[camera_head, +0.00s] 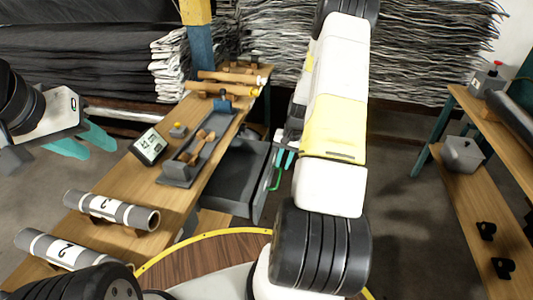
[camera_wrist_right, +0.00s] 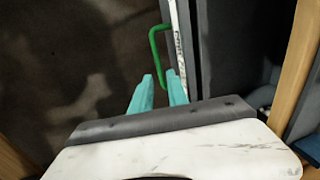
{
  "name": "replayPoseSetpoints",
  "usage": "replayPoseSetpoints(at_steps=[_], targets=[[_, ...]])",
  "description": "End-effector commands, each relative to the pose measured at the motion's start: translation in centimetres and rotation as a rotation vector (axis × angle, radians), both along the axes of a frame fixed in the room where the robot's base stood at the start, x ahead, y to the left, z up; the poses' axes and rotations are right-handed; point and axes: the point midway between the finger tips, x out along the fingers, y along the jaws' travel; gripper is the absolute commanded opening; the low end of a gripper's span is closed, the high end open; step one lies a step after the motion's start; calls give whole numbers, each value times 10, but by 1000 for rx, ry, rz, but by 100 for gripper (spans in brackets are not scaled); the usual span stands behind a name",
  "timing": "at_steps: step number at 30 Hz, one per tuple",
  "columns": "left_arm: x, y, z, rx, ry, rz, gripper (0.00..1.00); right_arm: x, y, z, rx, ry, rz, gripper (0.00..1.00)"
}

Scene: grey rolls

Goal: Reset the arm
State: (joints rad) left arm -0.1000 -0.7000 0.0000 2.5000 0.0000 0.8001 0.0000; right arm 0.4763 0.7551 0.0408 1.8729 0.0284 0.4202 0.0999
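My left gripper (camera_head: 101,151) is at the left of the head view, beside the wooden table; its two teal fingers are apart with nothing between them. My right arm crosses the middle of the head view and partly hides my right gripper (camera_head: 285,160). In the right wrist view the right gripper (camera_wrist_right: 160,76) has its teal fingers apart, with a narrow gap. The green handle (camera_wrist_right: 155,48) lies just beyond these fingertips, and its lower end shows in the gap; I cannot tell contact. The handle also shows in the head view (camera_head: 276,177) on the grey drawer (camera_head: 232,180).
The table (camera_head: 112,180) bears two grey rolls with white labels (camera_head: 110,210) (camera_head: 65,250), a small display (camera_head: 148,146), a grey tray (camera_head: 178,172) and wooden-handled tools. A shelf (camera_head: 467,205) stands at right. Stacked sheets line the back. Floor between is clear.

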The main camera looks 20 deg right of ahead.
Motion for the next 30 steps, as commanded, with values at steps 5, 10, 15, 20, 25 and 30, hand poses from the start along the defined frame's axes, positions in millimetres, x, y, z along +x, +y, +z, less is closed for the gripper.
replayPoseSetpoints(at_steps=[5, 10, 15, 20, 25, 30], targets=[[0, 0, 0, 0, 0, 0, 36, -2, -3, 16, 0, 0, 0, 20], [0, 0, 0, 0, 0, 0, 36, -2, -3, 18, 1, 1, 0, 20], [0, 0, 0, 0, 0, 0, 36, -2, -3, 18, 0, 0, 0, 20], [0, 0, 0, 0, 0, 0, 36, -2, -2, 19, -1, -1, 1, 20], [0, 0, 0, 0, 0, 0, 36, 2, 7, 51, -15, -29, 34, 20], [0, 0, 0, 0, 0, 0, 36, -1, 32, 122, -46, -90, 107, 20]])
